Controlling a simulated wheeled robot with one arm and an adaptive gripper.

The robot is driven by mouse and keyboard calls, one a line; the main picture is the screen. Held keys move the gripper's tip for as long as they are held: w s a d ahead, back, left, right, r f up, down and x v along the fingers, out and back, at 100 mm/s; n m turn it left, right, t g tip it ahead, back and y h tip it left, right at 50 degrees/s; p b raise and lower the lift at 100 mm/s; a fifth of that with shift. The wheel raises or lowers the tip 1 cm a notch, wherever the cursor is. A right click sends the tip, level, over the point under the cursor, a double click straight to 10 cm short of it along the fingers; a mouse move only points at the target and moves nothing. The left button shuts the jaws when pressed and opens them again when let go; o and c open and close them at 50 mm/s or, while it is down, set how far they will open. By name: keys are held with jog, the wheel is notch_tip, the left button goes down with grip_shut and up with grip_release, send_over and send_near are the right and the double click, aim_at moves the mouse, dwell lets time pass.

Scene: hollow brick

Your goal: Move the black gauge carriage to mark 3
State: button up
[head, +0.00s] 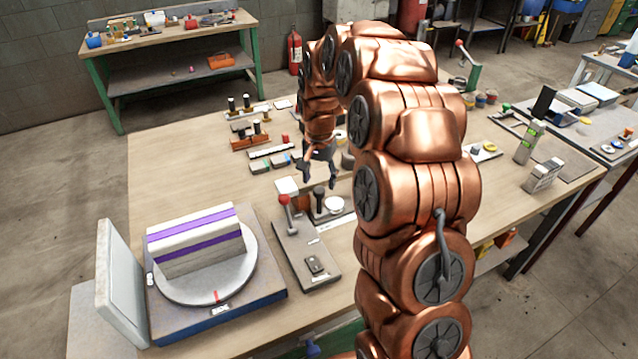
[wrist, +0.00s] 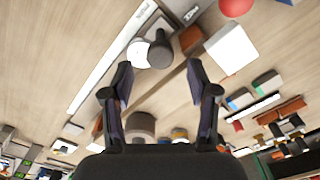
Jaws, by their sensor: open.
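My gripper (head: 319,181) is open and empty above the middle of the workbench. In the wrist view its two fingers (wrist: 159,68) stand wide apart. A dark upright knob (wrist: 160,51), which looks like the black gauge carriage, shows just beyond and between the fingertips, apart from them. In the head view this dark knob (head: 319,200) stands just below the gripper. A long white strip (wrist: 108,64) runs beside it, with a white disc (wrist: 138,53) next to the knob. The marks on the strip are too small to read, so I cannot tell where mark 3 is.
A red-knobbed lever fixture (head: 308,262) stands in front of the gripper. A turntable (head: 205,280) with a purple-striped block (head: 195,240) is at front left. A white block (wrist: 231,52) lies right of the knob. Racks with black-topped pegs (head: 250,138) stand behind.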

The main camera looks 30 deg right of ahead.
aim_at(319, 189)
jog(key=shift+f+p, duration=0.3)
jog(key=shift+f, duration=1.35)
grip_shut()
